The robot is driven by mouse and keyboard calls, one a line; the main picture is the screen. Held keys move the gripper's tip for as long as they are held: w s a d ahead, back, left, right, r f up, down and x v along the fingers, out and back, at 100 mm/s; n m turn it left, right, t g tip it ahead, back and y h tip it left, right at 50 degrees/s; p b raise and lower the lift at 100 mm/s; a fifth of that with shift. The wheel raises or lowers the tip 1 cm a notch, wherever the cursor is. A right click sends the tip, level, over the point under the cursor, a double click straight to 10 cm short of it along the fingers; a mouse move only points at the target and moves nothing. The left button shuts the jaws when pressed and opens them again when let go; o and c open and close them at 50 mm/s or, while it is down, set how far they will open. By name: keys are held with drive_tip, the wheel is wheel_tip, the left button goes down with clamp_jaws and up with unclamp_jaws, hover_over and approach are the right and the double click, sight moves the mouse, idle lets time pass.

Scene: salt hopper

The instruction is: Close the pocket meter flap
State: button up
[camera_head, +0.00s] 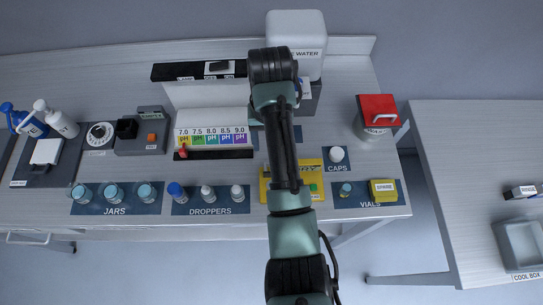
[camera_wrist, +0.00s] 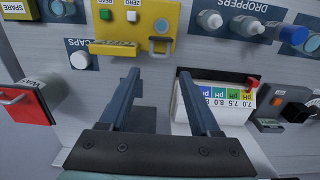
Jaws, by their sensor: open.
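The pocket meter is a yellow box (camera_wrist: 150,22) at the top of the wrist view, with a green button, a white button and a round grey-rimmed well on its face. A yellow strip with dark marks, which looks like its flap (camera_wrist: 128,48), sticks out along the meter's near edge and is not over the face. In the head view the meter (camera_head: 264,189) is largely hidden behind my arm. My gripper (camera_wrist: 159,78) is open and empty, its fingers apart above the bare bench short of the flap. My fingertips cannot be made out in the head view.
A pH colour chart (camera_wrist: 215,97) stands right of my fingers in the wrist view. A white cap (camera_wrist: 80,60) sits to the left, beyond it a red-lidded waste bin (camera_wrist: 22,103). Droppers (camera_head: 207,193) and vials (camera_head: 346,189) flank the meter. Bare bench lies between.

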wheel_tip(320, 180, down, 8)
drive_tip(key=shift+d+p, duration=0.1)
drive_tip(key=shift+p, duration=0.55)
clamp_jaws()
